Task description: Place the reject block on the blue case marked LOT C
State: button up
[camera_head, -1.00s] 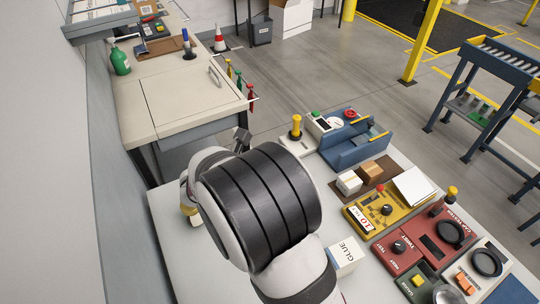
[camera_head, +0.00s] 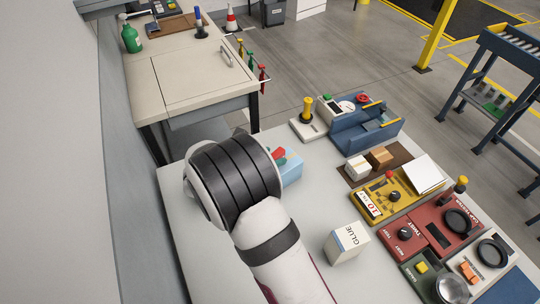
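A light blue box (camera_head: 292,168) stands on the grey-white table just right of my arm's dark-banded joint, which hides part of it. No LOT C marking can be read on it. A small red piece (camera_head: 279,154) shows at its top left edge; I cannot tell whether this is the reject block or whether it rests on the box. My gripper is hidden behind my own arm, so its fingers and anything in them cannot be seen.
A white GLUE box (camera_head: 347,243) stands right of my forearm. A blue fixture (camera_head: 368,130), a yellow-knobbed post (camera_head: 308,110), small cartons (camera_head: 358,167), a yellow panel (camera_head: 384,196) and a red panel (camera_head: 432,230) fill the right side.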

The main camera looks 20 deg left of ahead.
jog(key=shift+s+r, duration=0.1)
jog(key=shift+r, duration=0.15)
jog(key=v, duration=1.2)
jog(key=w+d+r+n+g+y, duration=0.1)
jog(key=w+d+r+n+y, duration=0.1)
jog(key=w+r+n+y, duration=0.45)
jog(key=w+d+r+n+y, duration=0.1)
jog(key=d+r+n+y, duration=0.2)
jog(key=n, duration=0.6)
jog(key=s+d+f+n+g+h, duration=0.1)
jog(key=s+d+f+n+g, duration=0.1)
jog(key=s+d+n+g, duration=0.3)
jog(key=s+d+f+n+g+h, duration=0.2)
jog(key=s+d+n+g, duration=0.3)
jog(key=s+d+n, duration=0.9)
jog(key=s+d, duration=0.3)
jog(key=s, duration=0.5)
jog(key=shift+s+f, duration=0.2)
jog(key=shift+f, duration=0.15)
